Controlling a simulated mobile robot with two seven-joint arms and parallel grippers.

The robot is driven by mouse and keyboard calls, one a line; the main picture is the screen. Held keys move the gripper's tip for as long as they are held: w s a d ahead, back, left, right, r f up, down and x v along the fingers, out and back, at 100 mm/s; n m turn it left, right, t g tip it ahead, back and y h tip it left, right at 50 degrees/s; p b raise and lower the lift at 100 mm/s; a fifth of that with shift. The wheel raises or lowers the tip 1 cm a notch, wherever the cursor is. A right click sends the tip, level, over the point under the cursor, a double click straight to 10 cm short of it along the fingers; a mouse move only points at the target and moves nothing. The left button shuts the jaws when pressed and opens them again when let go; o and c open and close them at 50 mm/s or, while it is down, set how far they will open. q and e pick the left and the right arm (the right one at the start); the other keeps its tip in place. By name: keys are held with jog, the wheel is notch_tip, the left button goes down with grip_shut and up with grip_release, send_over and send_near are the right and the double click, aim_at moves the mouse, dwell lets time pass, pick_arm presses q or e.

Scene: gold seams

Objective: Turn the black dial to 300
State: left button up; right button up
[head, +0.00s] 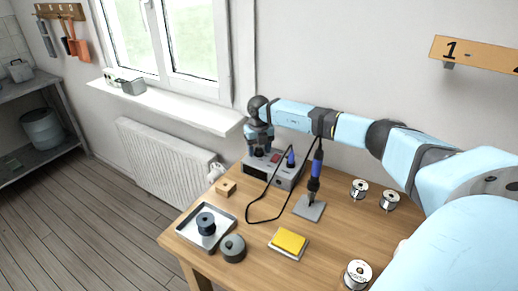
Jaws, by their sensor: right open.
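The grey soldering station (285,174) stands at the back left of the wooden table, with a dark display on its front and a small red part on top. My right arm reaches in from the right, and its gripper (262,153) points down at the station's top left. The fingers are open, small and dark here. I cannot make out the black dial apart from them, nor tell whether they touch it. The dial's setting cannot be read. My left gripper is out of view.
A soldering iron (315,175) stands upright on a grey plate (309,209), with a black cable looping left. A yellow sponge (289,241), a tray (187,230) with a dark spool, a grey round tin (233,248) and several wire spools (358,274) share the table.

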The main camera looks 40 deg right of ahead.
aim_at(259, 149)
notch_tip(259, 149, up, 14)
dwell(0.5)
dwell(0.4)
